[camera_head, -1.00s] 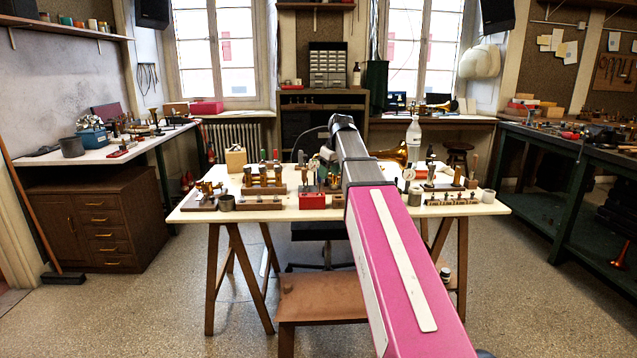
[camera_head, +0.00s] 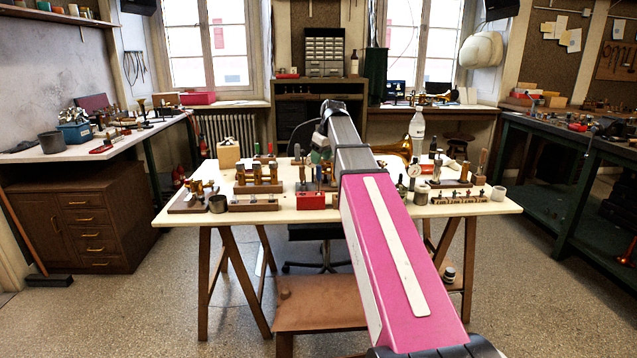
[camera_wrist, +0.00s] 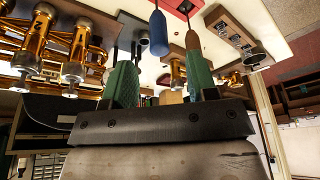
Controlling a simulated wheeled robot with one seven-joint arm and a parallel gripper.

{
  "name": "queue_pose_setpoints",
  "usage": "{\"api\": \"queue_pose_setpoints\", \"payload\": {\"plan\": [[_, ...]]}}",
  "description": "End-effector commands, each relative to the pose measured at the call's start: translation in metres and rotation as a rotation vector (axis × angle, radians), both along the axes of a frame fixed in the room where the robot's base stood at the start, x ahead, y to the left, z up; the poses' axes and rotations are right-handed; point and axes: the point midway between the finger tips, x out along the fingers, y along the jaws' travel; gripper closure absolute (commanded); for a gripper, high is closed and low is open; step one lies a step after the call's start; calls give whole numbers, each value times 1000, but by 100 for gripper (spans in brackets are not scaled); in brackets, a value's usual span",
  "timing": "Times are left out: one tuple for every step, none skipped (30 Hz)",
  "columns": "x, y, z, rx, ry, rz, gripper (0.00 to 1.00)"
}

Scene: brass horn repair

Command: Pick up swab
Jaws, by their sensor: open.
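I cannot surely pick out the swab among the small tools. My gripper (camera_wrist: 161,70) shows in the wrist view with its two green fingers apart and nothing seen held between them. A blue handle (camera_wrist: 158,34) shows just beyond the gap, and a brown handle (camera_wrist: 192,42) lines up with the right finger; I cannot tell whether it touches. A red block (camera_wrist: 182,5) is at the top edge. In the head view my gripper (camera_head: 321,148) is over the middle of the cream table (camera_head: 400,212), partly hidden by my arm, near the red block (camera_head: 311,201).
Brass valve parts (camera_wrist: 60,45) stand close left of the fingers, and a wooden block with a row of fittings (camera_wrist: 235,35) lies right. A brown stool (camera_head: 310,305) stands in front.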

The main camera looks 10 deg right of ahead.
Motion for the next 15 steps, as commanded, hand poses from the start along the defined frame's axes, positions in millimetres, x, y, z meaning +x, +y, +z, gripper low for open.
{"api": "queue_pose_setpoints", "payload": {"plan": [[1, 1, -6, -1, 1, 0, 47], [2, 2, -8, 0, 0, 0, 47], [2, 2, -10, -1, -1, 0, 47], [3, 2, -11, 0, -1, 0, 47], [3, 2, -12, 0, -1, 0, 47], [3, 3, -14, 0, -1, 0, 47], [4, 3, -15, 0, -1, 0, 47], [5, 3, -18, -1, -1, 0, 47], [5, 4, -22, -1, 1, 0, 47], [6, 5, -25, 0, 1, -1, 47], [7, 5, -29, 0, 1, -1, 47], [9, 6, -34, 0, 1, -1, 47], [10, 7, -38, 0, 0, -1, 47], [11, 8, -42, 0, 0, -1, 47], [12, 9, -48, 0, 1, -1, 47]]}}
